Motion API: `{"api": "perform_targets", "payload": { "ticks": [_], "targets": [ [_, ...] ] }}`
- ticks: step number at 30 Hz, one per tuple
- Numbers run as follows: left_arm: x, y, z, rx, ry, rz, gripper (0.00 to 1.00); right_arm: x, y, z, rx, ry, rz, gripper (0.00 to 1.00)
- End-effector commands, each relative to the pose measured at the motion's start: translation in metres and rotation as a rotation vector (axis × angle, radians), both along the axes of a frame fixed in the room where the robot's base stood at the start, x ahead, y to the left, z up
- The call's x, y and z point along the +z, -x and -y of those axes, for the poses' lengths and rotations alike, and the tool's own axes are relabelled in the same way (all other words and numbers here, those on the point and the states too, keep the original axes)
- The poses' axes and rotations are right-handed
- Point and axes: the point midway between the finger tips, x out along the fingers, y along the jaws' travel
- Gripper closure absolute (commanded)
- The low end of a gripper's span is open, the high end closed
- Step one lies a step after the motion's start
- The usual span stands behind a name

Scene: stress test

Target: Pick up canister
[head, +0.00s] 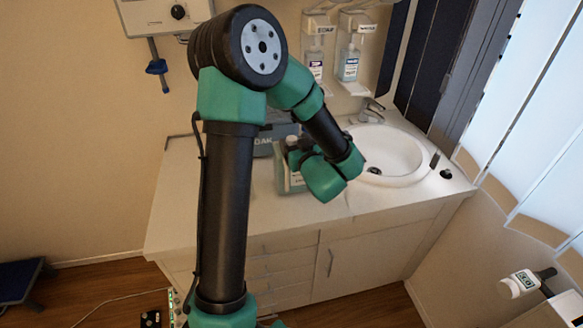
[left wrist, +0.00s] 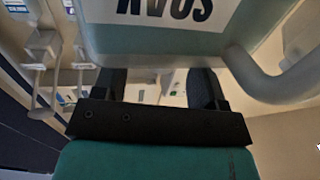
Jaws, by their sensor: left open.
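A pale green, translucent canister (head: 284,178) stands on the white counter, left of the sink in the head view. My left forearm and wrist hide part of it. Only background shows in the lower gap between the fingers. Contact cannot be told. My right gripper is not in view.
A dark grey item with lettering (head: 264,143) sits behind the canister. The round white sink (head: 392,155) and tap (head: 371,110) are to the right. Two soap dispensers (head: 350,60) hang on the wall behind.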

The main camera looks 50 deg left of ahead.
Motion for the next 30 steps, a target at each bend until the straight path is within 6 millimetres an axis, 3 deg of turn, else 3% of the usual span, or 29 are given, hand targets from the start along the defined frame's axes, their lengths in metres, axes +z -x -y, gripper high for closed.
{"api": "perform_targets", "payload": {
  "ticks": [4, 18, 30],
  "targets": [
    [0.0, -0.0029, -0.0097, 0.002, 0.0, 0.0, 0.35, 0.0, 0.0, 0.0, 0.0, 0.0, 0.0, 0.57],
    [-0.0001, -0.0034, -0.0095, 0.0, 0.0, -0.001, 0.36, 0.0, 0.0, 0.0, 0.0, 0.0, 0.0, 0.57],
    [-0.0001, -0.0035, -0.0095, 0.0, 0.0, -0.001, 0.74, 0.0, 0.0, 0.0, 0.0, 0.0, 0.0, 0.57]
  ]
}}
